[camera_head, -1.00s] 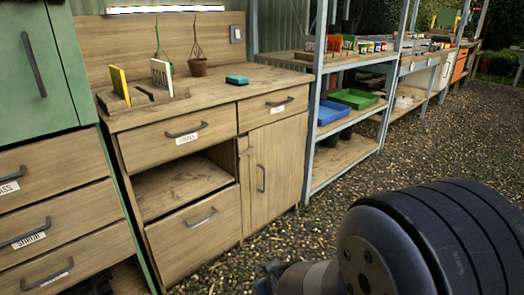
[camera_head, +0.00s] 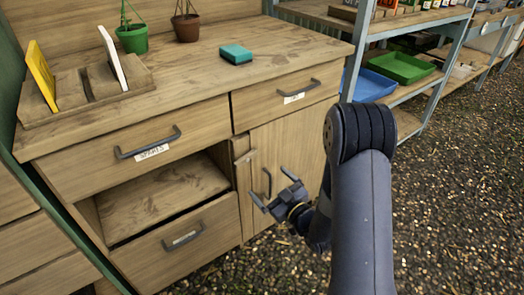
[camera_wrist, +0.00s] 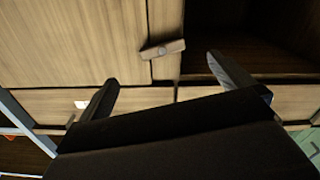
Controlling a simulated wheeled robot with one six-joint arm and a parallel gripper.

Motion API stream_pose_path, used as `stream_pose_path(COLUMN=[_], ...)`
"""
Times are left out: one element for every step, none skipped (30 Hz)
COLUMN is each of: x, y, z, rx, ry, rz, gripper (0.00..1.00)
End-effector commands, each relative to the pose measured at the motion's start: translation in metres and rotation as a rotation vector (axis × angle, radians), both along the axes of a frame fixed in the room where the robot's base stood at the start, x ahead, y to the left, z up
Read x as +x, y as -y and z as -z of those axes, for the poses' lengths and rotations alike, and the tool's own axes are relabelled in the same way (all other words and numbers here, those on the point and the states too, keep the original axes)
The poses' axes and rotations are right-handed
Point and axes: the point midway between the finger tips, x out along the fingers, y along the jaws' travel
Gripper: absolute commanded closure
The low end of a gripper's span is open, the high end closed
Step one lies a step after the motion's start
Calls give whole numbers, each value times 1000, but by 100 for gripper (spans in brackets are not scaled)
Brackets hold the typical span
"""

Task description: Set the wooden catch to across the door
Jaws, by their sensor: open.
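The wooden catch (camera_head: 245,157) is a small block high on the post left of the cupboard door (camera_head: 288,150). In the wrist view, which looks upside down, the catch (camera_wrist: 174,46) lies nearly level and slightly tilted, with a round pivot. One end reaches the door's edge there; whether it overlaps the door is hard to tell. My gripper (camera_head: 269,184) is open and empty in front of the door, below and right of the catch. In the wrist view its fingers (camera_wrist: 162,72) spread on either side of the catch, apart from it.
The door's dark handle (camera_head: 267,181) is close to my gripper. An open shelf space (camera_head: 165,195) lies left of the post. Drawers (camera_head: 285,98) sit above. On the worktop are a teal block (camera_head: 236,54) and pots (camera_head: 132,38). Gravel floor (camera_head: 450,200) is open at right.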

Motion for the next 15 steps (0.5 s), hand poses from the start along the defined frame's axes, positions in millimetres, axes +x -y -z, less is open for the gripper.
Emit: stream_pose_path(x=[2, 4, 8, 11, 15, 21, 26, 31, 37, 42, 47, 54, 58, 62, 68], y=[-3, -4, -7, -9, -12, -16, -20, -23, -27, -31, -34, -38, -41, -44, -47], z=[0, 0, 0, 0, 0, 0, 0, 0, 0, 0, 0, 1, 1, 1, 1], rx=[3, 3, 2, 2, 3, 3, 3, 1, 2, 3, 3, 2, 2, 2, 2], ry=[4, 5, 7, 7, 6, 6, 7, 7, 7, 7, 6, 7, 6, 7, 5], rz=[-4, -5, -6, -6, -5, -6, -6, -5, -5, -6, -5, -4, -4, -4, -4], gripper=[0, 0, 0, 0, 0, 0, 0, 0, 0, 0, 0, 0, 0, 0, 0])
